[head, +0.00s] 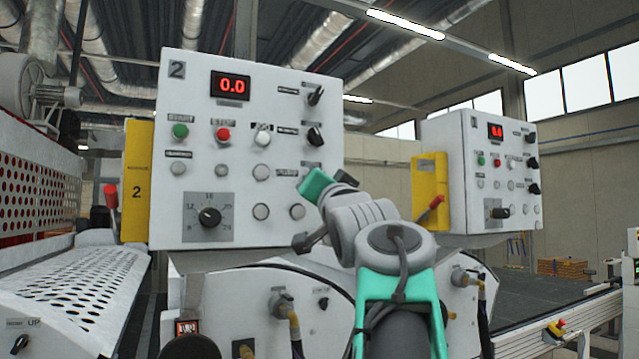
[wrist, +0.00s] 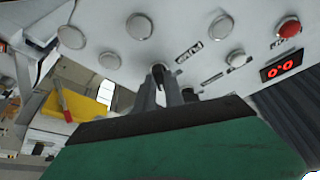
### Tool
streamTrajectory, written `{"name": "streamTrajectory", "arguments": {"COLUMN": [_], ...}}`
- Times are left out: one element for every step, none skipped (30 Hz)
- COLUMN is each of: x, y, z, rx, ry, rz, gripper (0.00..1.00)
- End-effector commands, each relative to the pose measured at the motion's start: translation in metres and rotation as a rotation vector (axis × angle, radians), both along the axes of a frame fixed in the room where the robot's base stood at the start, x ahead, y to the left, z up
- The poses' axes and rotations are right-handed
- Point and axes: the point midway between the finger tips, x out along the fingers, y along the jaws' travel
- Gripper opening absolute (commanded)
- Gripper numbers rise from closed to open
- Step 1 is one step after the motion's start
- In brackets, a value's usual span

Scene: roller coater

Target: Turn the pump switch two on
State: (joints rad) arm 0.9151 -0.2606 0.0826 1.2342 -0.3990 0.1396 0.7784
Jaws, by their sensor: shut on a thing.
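The white control panel marked 2 (head: 205,115) faces me in the head view. The pump switch (wrist: 158,70) is a small dark rotary knob near a label that seems to read PUMP in the wrist view. My gripper (wrist: 160,80) reaches the panel face, with its two grey fingers shut around this knob. In the head view my gripper (head: 318,184) is at the lower right of the panel and hides the knob. I cannot clearly tell which way the knob points.
Two more black rotary switches (head: 315,135) sit above my gripper in the head view. Green and red buttons (head: 223,134), white round buttons (head: 261,171) and a dial (head: 210,216) lie to the left. A second panel (head: 455,150) stands to the right.

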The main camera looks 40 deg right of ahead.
Motion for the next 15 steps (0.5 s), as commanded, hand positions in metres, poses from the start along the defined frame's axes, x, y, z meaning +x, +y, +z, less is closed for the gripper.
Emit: {"name": "streamTrajectory", "arguments": {"x": [0.0005, 0.0006, 0.0005, 0.0005, 0.0005, 0.0005, 0.0005, 0.0005, 0.0005, 0.0003, 0.0003, 0.0003, 0.0003, 0.0003, 0.0002], "y": [-0.0004, -0.0003, -0.0004, -0.0004, -0.0004, -0.0004, -0.0003, -0.0003, -0.0003, -0.0002, -0.0002, -0.0002, -0.0002, -0.0002, -0.0002], "z": [-0.0008, -0.0009, -0.0008, -0.0008, -0.0008, -0.0008, -0.0007, -0.0006, -0.0006, -0.0005, -0.0004, -0.0004, -0.0003, -0.0003, -0.0002], "rx": [0.003, 0.003, 0.003, 0.002, 0.002, 0.001, 0.001, 0.001, 0.001, 0.001, 0.001, 0.0, 0.0, 0.0, 0.0], "ry": [0.001, 0.001, 0.001, 0.001, 0.001, 0.0, 0.0, 0.0, 0.0, 0.0, 0.0, 0.001, 0.001, 0.0, 0.0], "rz": [0.001, 0.001, 0.001, 0.002, 0.002, 0.001, 0.001, 0.001, 0.001, 0.001, 0.001, 0.001, 0.001, 0.0, 0.0], "gripper": [0.0, 0.0, 0.0, 0.16, 0.18, 0.22, 0.24, 0.27, 0.3, 0.32, 0.35, 0.35, 0.35, 0.35, 0.35]}}
